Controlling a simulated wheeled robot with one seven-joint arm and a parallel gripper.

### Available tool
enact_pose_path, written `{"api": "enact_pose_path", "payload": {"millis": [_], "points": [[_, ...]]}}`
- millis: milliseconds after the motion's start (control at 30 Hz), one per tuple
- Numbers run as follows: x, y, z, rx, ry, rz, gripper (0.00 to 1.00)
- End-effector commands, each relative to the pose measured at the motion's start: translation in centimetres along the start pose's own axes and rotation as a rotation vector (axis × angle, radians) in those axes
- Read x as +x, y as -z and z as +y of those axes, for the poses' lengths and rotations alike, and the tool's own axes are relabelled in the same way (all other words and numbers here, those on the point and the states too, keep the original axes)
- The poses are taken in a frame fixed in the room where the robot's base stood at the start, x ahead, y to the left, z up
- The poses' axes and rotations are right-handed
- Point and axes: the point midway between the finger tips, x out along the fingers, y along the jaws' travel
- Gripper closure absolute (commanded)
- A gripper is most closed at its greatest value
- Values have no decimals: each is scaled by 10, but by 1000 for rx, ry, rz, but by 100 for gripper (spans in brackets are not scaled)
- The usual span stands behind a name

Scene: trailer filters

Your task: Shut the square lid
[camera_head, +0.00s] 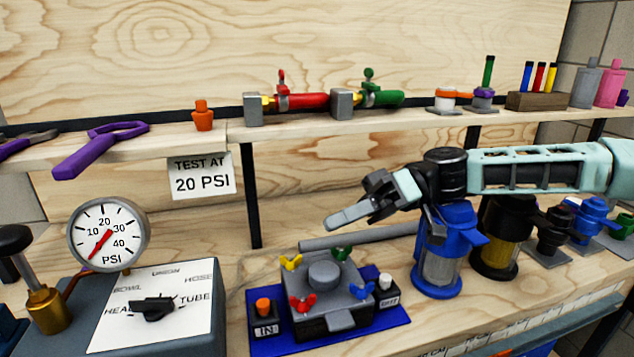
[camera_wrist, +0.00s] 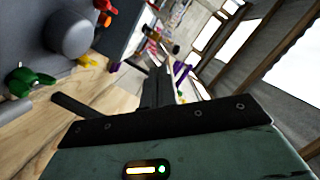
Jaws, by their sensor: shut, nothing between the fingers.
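The square lid (camera_head: 350,301) is grey with a round dome in its middle. It lies roughly flat over a dark box on a blue base; I cannot tell whether it is fully seated. Yellow (camera_head: 291,262), green (camera_head: 342,253), red (camera_head: 302,303) and blue (camera_head: 361,290) wing nuts are at its corners. In the wrist view the lid (camera_wrist: 105,45) shows at the upper left. My gripper (camera_head: 335,220) is shut and empty, above and behind the lid, pointing left and apart from it. The gripper also shows in the wrist view (camera_wrist: 157,88).
A grey bar (camera_head: 360,237) runs behind the lid, below my gripper. A blue filter (camera_head: 437,265) and a black one (camera_head: 497,250) stand to the right. A pressure gauge (camera_head: 108,235) and dial box (camera_head: 155,308) are at the left. A shelf (camera_head: 330,124) runs behind.

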Motion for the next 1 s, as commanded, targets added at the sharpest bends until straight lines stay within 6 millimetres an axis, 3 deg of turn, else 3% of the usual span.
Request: {"api": "enact_pose_path", "payload": {"millis": [300, 733, 1000], "points": [[3, -12, -2, -156, -38, 0, 100], [3, -13, -2, -170, -42, 0, 100], [6, 2, -12, -170, -42, -1, 100]]}}
